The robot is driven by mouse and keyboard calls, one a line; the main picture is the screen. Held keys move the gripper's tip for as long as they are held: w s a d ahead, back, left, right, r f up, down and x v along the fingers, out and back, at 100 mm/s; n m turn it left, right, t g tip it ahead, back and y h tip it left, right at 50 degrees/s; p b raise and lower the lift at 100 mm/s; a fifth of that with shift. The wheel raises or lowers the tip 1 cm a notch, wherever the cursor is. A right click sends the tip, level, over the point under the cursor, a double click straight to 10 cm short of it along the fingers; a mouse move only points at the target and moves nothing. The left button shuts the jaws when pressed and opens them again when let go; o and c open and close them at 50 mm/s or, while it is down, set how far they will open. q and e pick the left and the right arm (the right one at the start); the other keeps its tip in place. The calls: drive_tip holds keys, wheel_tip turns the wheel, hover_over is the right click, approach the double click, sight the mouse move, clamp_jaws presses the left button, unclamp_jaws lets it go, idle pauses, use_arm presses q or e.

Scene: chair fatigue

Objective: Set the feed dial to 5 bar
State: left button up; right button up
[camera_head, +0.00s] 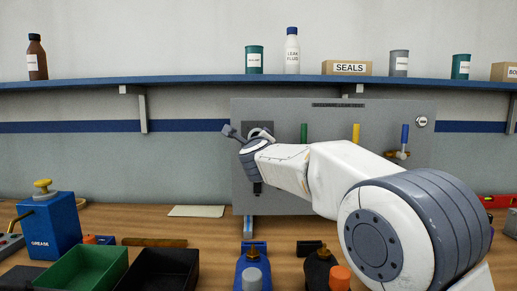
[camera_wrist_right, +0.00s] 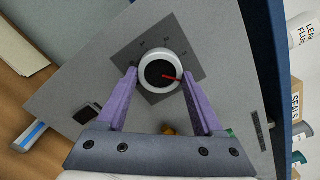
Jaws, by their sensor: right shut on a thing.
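The feed dial (camera_wrist_right: 160,72) is a round knob with a pale rim, a dark face and a red pointer. It sits on a dark square scale plate (camera_wrist_right: 184,42) on the grey panel (camera_wrist_right: 75,85). The pointer aims right and slightly down in the wrist view, roughly toward the shelf side. The scale marks are too small to read. My right gripper (camera_wrist_right: 159,80) is shut on the dial, one purple finger on each side of its rim. In the head view my right gripper (camera_head: 248,136) is at the panel's upper left and mostly hides the dial. My left gripper is not in view.
The panel also carries green (camera_head: 304,133), yellow (camera_head: 356,133) and blue (camera_head: 405,134) handles. A shelf (camera_head: 190,79) with bottles, cans and boxes runs above. On the bench stand a blue grease can (camera_head: 48,228), a green bin (camera_head: 85,268) and a black bin (camera_head: 160,270).

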drive_tip(key=shift+a+f+m+b, duration=0.15)
drive_tip(key=shift+m+b, duration=0.8)
drive_tip(key=shift+m, duration=0.95)
drive_tip(key=shift+d+f+m+b, duration=0.1)
drive_tip(key=shift+m+b, duration=0.8)
drive_tip(key=shift+m, duration=1)
drive_tip(key=o, duration=1.4)
drive_tip(key=shift+a, duration=0.1)
drive_tip(key=shift+r, duration=0.1)
